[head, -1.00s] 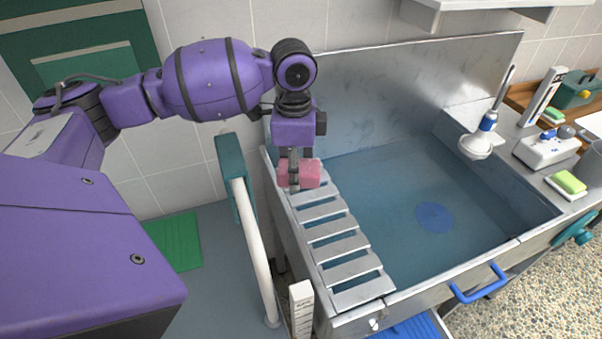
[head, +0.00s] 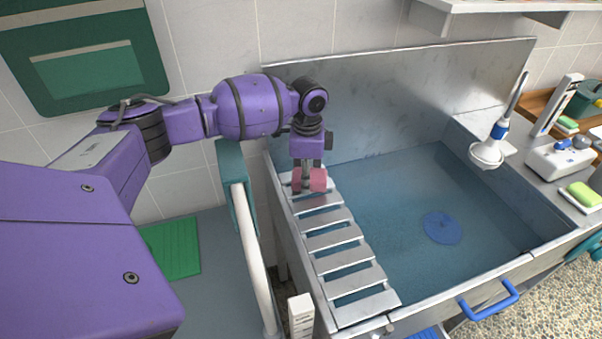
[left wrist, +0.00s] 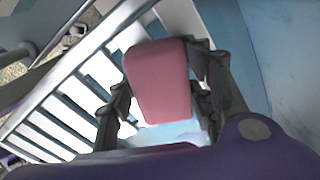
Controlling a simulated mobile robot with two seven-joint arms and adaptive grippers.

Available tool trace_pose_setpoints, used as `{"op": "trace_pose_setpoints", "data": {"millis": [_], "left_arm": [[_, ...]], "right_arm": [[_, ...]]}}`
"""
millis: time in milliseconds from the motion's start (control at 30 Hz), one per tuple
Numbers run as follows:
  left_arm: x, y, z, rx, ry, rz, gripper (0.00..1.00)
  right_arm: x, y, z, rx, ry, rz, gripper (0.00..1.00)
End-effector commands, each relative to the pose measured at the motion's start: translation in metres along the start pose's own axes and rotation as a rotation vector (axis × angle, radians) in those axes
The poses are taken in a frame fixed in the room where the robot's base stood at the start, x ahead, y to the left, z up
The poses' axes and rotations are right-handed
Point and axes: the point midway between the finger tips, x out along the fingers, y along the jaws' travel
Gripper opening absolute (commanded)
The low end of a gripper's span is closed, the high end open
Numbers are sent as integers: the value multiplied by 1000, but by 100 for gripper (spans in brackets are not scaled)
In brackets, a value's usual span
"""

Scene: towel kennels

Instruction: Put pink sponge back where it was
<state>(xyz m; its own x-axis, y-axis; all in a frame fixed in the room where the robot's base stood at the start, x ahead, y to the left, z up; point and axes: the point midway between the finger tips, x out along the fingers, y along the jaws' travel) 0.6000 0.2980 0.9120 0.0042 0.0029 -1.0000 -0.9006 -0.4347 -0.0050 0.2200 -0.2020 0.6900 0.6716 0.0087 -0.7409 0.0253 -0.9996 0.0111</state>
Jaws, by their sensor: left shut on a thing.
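The pink sponge (head: 318,180) is held in my left gripper (head: 308,182) over the far end of the slatted rack (head: 333,237). The rack lies along the left side of the metal tub (head: 400,190). In the left wrist view the pink sponge (left wrist: 160,82) sits between the two dark fingers of my left gripper (left wrist: 160,88), with the white slats (left wrist: 62,122) below and to the left. I cannot tell whether the sponge touches the slats. My right gripper is not in view.
A green and yellow sponge (head: 583,195) lies on a dish at the right counter, beside a white box (head: 560,158). A white rail (head: 256,255) rises left of the tub. A blue drain disc (head: 442,228) lies in the tub.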

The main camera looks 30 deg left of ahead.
Motion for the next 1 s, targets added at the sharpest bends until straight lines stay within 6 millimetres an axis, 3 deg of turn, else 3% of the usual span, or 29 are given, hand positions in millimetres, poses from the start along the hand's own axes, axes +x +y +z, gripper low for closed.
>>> {"op": "trace_pose_setpoints", "data": {"millis": [400, 433, 567, 867, 1000], "left_arm": [[6, 0, -1, 0, 2, -2, 19], [6, 0, -1, 0, 2, -2, 50], [6, 0, -1, 0, 2, -2, 66], [5, 0, 0, 0, 2, -2, 66], [-5, -1, 0, 0, 2, -3, 66]], "right_arm": [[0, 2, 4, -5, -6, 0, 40], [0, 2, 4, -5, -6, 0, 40], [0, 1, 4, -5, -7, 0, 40], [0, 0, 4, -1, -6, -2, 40], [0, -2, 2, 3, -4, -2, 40]]}}
